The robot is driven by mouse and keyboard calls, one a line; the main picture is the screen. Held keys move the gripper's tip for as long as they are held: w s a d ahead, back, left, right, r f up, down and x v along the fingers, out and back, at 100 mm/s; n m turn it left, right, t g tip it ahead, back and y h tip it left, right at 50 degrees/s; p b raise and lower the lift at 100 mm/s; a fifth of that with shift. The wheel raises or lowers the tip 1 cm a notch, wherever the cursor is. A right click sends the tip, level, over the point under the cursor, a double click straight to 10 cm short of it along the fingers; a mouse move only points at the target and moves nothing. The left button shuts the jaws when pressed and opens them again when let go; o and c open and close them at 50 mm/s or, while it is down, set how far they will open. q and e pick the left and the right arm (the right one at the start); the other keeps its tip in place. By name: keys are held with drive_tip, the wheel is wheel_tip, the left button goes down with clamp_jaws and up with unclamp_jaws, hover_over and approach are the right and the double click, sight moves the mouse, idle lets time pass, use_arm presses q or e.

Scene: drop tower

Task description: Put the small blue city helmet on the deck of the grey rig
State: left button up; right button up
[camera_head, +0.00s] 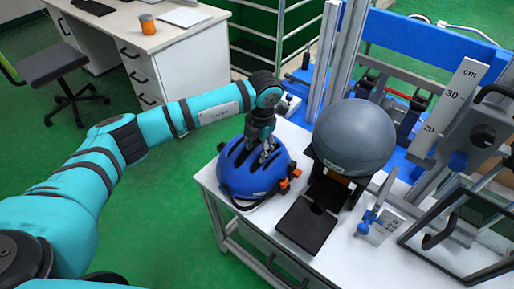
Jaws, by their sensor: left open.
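The blue helmet (242,182) sits on the left part of the white table, with dark vents, a strap at its lower front and orange pieces at its right side. My left gripper (265,154) points down at the top of the helmet with open fingers. The fingers overlap the helmet's top in the picture; I cannot tell whether they touch it. A rig (344,60) with grey uprights and blue parts stands behind and to the right. I cannot tell which surface is its deck. My right gripper is not in view.
A large grey ball (356,135) rests on a black stand right of the helmet, with a black plate (307,222) in front. A scale plate (453,108) and black-handled frame stand at the right. A desk (140,45) and chair (52,68) are at the back left.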

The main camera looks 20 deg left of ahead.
use_arm(q)
wheel_tip(320, 180, up, 12)
drive_tip(key=d+b, duration=0.1)
drive_tip(key=shift+s+f, duration=0.2)
drive_tip(key=shift+s, duration=0.1)
